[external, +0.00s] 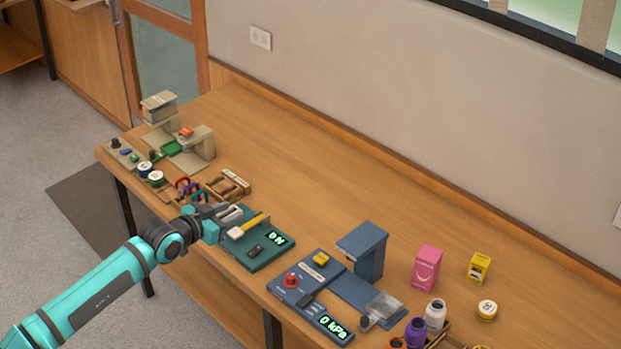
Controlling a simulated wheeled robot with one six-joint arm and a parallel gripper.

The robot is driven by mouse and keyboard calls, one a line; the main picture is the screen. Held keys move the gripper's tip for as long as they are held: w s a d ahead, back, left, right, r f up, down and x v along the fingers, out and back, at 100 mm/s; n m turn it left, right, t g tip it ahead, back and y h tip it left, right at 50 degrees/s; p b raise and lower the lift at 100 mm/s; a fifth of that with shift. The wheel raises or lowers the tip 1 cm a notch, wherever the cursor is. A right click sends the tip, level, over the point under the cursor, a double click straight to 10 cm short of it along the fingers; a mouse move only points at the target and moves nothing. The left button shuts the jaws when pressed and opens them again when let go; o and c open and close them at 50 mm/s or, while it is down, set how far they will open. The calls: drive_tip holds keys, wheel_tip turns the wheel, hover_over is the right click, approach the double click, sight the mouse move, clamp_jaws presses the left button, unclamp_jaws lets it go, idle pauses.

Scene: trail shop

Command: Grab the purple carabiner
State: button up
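Several small coloured carabiners stand close together on the left half of the wooden table. The purple carabiner (191,190) appears to be the middle one, between a red carabiner (181,184) and a green carabiner (200,197); they are small and partly overlap. My gripper (218,210) is just to the right of and in front of them, low over the table, beside a dark green device. I see no carabiner in it. Its fingers are small and blend with the device behind, so their opening is unclear.
The dark green device (270,250) with a lit display lies right of my gripper. A wooden rack (229,185) stands behind the carabiners, and small jars (156,178) are to their left. A blue device (295,284) and bottles (435,314) stand farther right. The table's back is clear.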

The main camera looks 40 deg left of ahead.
drive_tip(key=w+a+g, duration=0.6)
drive_tip(key=w+a, duration=0.1)
drive_tip(key=a, duration=0.5)
drive_tip(key=w+a+g, duration=0.5)
drive_tip(key=w+a, duration=0.1)
drive_tip(key=a, duration=0.6)
drive_tip(key=a+f+g+h, duration=0.1)
drive_tip(key=a+f+g, duration=0.25)
drive_tip(key=a, duration=0.75)
drive_tip(key=shift+g, duration=0.25)
wheel_tip(320, 180, down, 11)
drive_tip(key=shift+f, duration=0.1)
drive_tip(key=shift+s+f, duration=0.2)
drive_tip(key=shift+f, duration=2.35)
clamp_jaws()
